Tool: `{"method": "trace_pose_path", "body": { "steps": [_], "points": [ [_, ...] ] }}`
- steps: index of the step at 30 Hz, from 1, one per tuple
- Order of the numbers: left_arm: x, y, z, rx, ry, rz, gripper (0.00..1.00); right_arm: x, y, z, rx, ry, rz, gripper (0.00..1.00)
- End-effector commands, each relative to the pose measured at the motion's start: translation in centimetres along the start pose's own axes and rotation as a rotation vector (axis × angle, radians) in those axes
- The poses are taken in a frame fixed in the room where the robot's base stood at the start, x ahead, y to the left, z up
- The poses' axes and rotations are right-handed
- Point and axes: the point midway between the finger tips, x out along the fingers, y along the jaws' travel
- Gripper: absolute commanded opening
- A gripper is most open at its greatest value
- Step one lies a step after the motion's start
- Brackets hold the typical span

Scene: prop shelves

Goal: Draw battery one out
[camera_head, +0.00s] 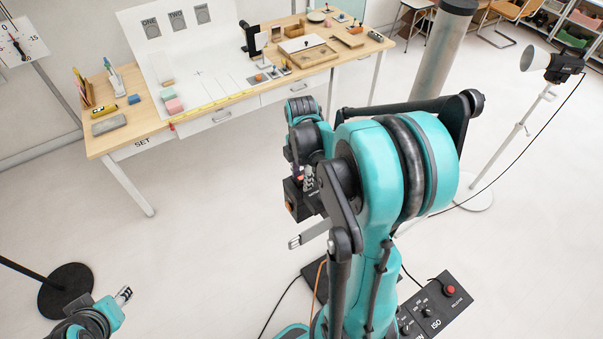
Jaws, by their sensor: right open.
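No item on the worktable (140,125) can be made out as battery one at this size. My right gripper (304,237) hangs in front of the table, well short of it and over the floor. One pale finger shows, and my teal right arm hides part of the gripper. It is open, with nothing seen in it. My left gripper (123,295) is low at the left, over bare floor and far from the table. Its small fingertips do not show whether they are apart.
The table bears a white sheet with cards marked ONE and TWO (176,21), pink blocks (174,105), a black stand (250,40) and a wooden tray (308,54). A grey pillar (440,50) and lamp stand (520,128) are at right. The floor before the table is clear.

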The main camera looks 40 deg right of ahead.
Motion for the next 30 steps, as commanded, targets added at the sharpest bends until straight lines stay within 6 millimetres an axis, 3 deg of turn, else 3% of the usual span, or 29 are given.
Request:
{"method": "trace_pose_path", "body": {
  "steps": [2, 6, 9, 10, 12, 30],
  "points": [
    [0.00, 0.00, 0.00, 0.000, 0.000, 0.000, 0.37, -0.01, 0.01, 0.01, 0.000, 0.000, 0.000, 0.38],
    [0.00, 0.00, -0.01, 0.000, 0.000, 0.000, 0.37, -0.02, 0.01, 0.01, 0.000, 0.000, 0.000, 0.01],
    [0.00, 0.00, -0.01, 0.000, 0.000, 0.000, 0.37, -0.02, 0.02, 0.01, 0.000, 0.000, 0.000, 0.00],
    [0.00, 0.00, -0.01, 0.000, 0.000, 0.000, 0.37, -0.01, 0.02, 0.01, 0.000, 0.000, 0.000, 0.15],
    [0.00, 0.00, 0.00, 0.000, 0.000, 0.000, 0.37, -0.02, 0.01, 0.01, 0.000, 0.000, 0.000, 0.00],
    [0.01, 0.00, 0.00, 0.000, 0.000, 0.000, 0.37, -0.38, 0.03, 0.04, 0.000, 0.000, 0.004, 0.00]
  ]
}}
